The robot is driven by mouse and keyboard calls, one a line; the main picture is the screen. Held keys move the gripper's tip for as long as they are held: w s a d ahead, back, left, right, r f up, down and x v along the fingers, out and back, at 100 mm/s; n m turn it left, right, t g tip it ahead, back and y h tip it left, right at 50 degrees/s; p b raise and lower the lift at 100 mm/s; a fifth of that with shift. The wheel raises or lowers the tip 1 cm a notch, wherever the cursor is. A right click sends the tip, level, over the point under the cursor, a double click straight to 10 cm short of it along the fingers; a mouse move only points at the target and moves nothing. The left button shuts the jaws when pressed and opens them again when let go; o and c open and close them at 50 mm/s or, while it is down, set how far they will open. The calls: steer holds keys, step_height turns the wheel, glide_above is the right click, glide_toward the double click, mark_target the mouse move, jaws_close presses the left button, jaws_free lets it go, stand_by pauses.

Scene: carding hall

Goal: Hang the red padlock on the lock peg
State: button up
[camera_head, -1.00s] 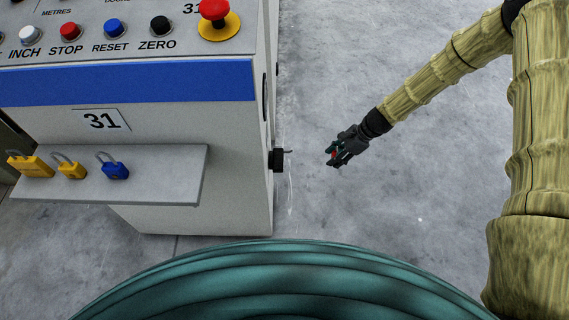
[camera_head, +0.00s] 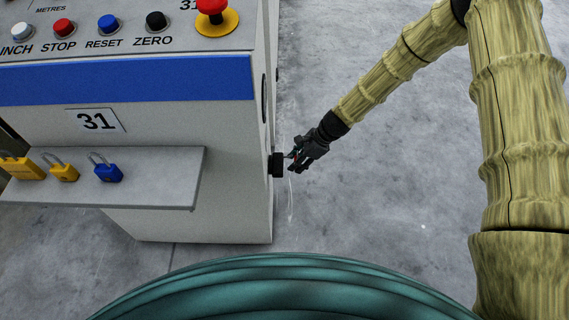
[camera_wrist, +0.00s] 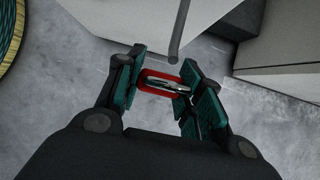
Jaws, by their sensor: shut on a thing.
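The red padlock (camera_wrist: 146,76) is held between the teal finger pads of my gripper (camera_wrist: 162,86), with its silver shackle showing in the wrist view. In the head view my gripper (camera_head: 297,160) is just right of the black block (camera_head: 276,165) on the cabinet's right side. The padlock is mostly hidden there behind the fingers. In the wrist view a grey rod (camera_wrist: 179,32), which looks like the lock peg, ends just beyond the padlock. I cannot tell whether they touch; the shackle does not appear to be around the rod.
The cabinet (camera_head: 225,120) carries buttons and a red emergency stop (camera_head: 212,8) on top. Its front shelf (camera_head: 150,180) holds two yellow padlocks (camera_head: 64,172) and a blue padlock (camera_head: 108,172). The floor right of the cabinet is clear.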

steer(key=a, duration=0.2)
steer(key=a+f, duration=0.1)
steer(key=a, duration=0.1)
steer(key=shift+a+b, duration=0.2)
steer(key=shift+b, duration=0.15)
steer(key=shift+f, duration=0.2)
steer(key=o, duration=1.1)
steer(key=shift+c, duration=0.2)
steer(key=shift+f+b, duration=0.15)
steer(key=shift+b, duration=0.6)
